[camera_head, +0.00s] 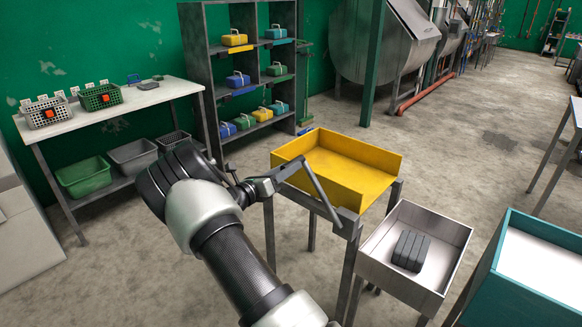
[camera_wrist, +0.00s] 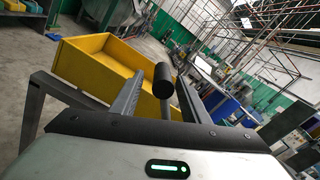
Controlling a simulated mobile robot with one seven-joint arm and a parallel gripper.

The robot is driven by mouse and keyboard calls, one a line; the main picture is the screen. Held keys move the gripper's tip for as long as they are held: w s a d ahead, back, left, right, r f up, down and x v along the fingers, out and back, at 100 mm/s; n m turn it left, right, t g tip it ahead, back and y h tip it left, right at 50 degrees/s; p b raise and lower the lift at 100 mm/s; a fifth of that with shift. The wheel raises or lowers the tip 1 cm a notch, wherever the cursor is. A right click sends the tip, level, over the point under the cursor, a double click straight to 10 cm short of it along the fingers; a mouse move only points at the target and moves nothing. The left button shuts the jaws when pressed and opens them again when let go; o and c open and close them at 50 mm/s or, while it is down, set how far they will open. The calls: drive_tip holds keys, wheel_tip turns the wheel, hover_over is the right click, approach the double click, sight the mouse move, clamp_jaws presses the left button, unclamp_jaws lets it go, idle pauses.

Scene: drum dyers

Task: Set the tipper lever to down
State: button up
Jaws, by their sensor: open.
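The yellow tipper tray (camera_head: 345,164) sits level on a dark metal stand in the head view; it also shows at left in the wrist view (camera_wrist: 85,70). A grey bar that looks like the tipper lever (camera_head: 322,193) slants up and left from the stand's near right corner, across the tray's front. My gripper (camera_head: 288,172) reaches from the left to the bar's upper end. In the wrist view, a black round grip (camera_wrist: 163,84) shows between the spread fingers of my gripper (camera_wrist: 157,85). I cannot tell whether the fingers touch it.
A steel tray (camera_head: 376,268) with a dark ribbed block (camera_head: 410,250) stands right of the tipper. A teal-sided bin (camera_head: 500,280) is at the lower right. A shelf (camera_head: 200,70) and a white-topped table (camera_head: 160,96) stand along the green wall. Open floor lies behind the tipper.

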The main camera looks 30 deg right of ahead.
drive_tip(key=v, duration=1.5)
drive_tip(key=shift+d, duration=0.1)
